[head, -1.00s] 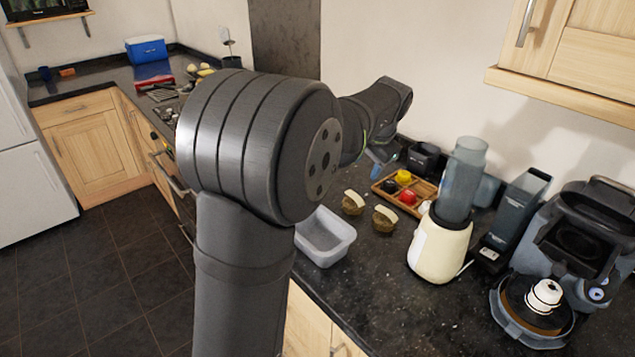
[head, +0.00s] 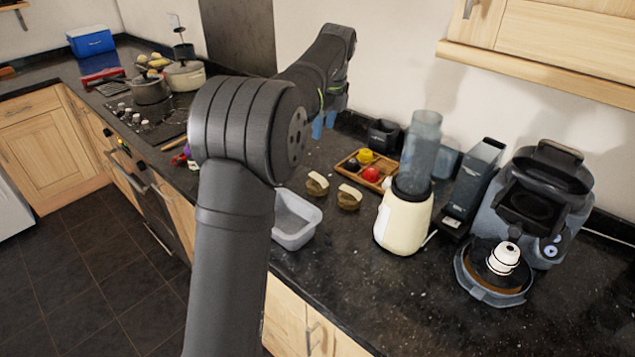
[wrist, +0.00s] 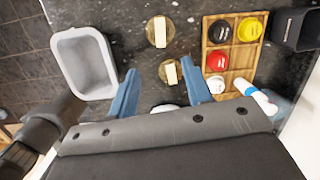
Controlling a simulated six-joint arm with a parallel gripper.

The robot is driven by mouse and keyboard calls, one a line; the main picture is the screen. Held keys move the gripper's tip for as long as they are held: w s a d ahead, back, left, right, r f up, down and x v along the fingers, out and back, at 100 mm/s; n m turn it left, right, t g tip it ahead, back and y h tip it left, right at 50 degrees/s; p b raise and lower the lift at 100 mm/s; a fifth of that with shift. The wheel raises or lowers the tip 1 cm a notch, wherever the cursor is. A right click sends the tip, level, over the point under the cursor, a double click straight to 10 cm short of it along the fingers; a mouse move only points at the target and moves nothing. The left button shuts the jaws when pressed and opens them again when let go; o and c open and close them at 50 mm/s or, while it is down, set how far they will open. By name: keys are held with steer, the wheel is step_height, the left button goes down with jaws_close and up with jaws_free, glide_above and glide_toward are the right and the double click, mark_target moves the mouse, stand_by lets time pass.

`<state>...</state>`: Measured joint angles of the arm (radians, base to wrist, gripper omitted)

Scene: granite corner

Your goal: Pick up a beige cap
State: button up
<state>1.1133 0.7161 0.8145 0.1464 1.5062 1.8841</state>
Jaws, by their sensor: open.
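A wooden tray (head: 351,172) with compartments stands against the back of the counter. In the wrist view it holds a black cap (wrist: 219,31), a yellow cap (wrist: 249,29), a red cap (wrist: 216,61) and a pale, off-white cap (wrist: 215,84), possibly the beige one.
Two round brown jars with beige strips (head: 317,184) (head: 348,197) stand near the tray; one shows between my fingers in the wrist view. A grey bin (head: 296,238) is left of them. A blender (head: 404,219) and coffee machine (head: 540,205) stand right.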

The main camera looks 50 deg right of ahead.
steer(key=m, duration=0.2)
glide_above(318, 177)
step_height(318, 177, down, 12)
steer(key=shift+s+r, duration=0.1)
steer(key=shift+s, duration=0.05)
steer(key=shift+f, duration=2.65)
jaws_close()
steer(key=shift+r, duration=0.15)
